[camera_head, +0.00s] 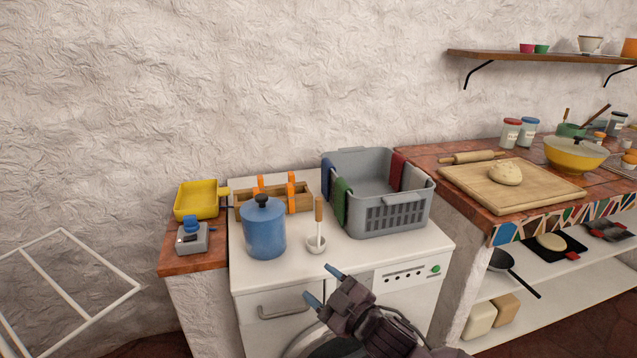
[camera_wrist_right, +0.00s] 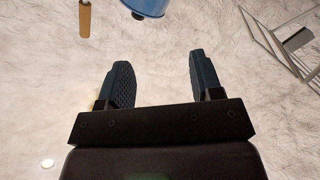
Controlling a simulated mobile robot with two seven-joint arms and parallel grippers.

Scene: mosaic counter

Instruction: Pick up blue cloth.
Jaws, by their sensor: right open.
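The blue cloth (camera_head: 327,179) hangs over the left rim of the grey basket (camera_head: 395,219) on top of the white washing machine. A green cloth (camera_head: 340,202) hangs on the same rim, nearer the front, and a dark red cloth (camera_head: 396,171) hangs on the right side. My right gripper (camera_head: 323,285) is open and empty in front of the machine, below and apart from the basket. Its two fingers also show spread in the right wrist view (camera_wrist_right: 157,85), with nothing between them. My left gripper is not in view.
A tiled counter with a cutting board (camera_head: 480,190) is at right. A white rack (camera_head: 70,290) is at left.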

